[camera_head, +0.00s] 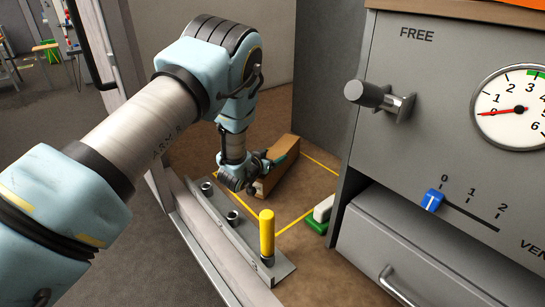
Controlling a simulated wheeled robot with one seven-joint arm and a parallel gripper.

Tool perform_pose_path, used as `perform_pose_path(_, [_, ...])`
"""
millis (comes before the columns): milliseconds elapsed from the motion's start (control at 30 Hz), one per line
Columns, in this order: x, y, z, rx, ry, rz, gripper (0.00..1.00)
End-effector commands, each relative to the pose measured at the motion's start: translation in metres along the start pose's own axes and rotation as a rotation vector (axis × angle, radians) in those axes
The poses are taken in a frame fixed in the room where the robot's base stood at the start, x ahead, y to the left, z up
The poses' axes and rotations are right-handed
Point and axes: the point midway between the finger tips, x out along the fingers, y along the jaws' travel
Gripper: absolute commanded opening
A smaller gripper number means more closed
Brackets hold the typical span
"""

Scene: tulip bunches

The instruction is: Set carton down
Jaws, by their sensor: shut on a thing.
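The brown carton (280,164) is a long box at the far end of my arm, low over or on the brown floor inside the recess. My gripper (264,165) is shut on the carton at its near left end. The fingers are small and partly hidden by the wrist. A yellow outline (312,212) is marked on the floor around and in front of the carton. I cannot tell whether the carton's underside touches the floor.
A metal rail (230,236) with round sockets and an upright yellow peg (267,233) runs along the near side. A green and white block (321,213) lies beside the grey cabinet (385,215).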

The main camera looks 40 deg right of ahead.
Motion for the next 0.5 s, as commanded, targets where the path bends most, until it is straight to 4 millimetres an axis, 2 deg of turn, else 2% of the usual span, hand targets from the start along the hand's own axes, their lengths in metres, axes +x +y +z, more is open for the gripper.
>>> perform_pose_path(433, [0.0034, -0.0001, 0.0070, -0.001, 0.006, 0.000, 0.00])
perform_pose_path(467, [0.0031, 0.0002, 0.0088, -0.001, 0.002, 0.000, 0.83])
perform_pose_path(500, [0.0028, 0.0002, 0.0078, -0.001, 0.002, 0.000, 0.88])
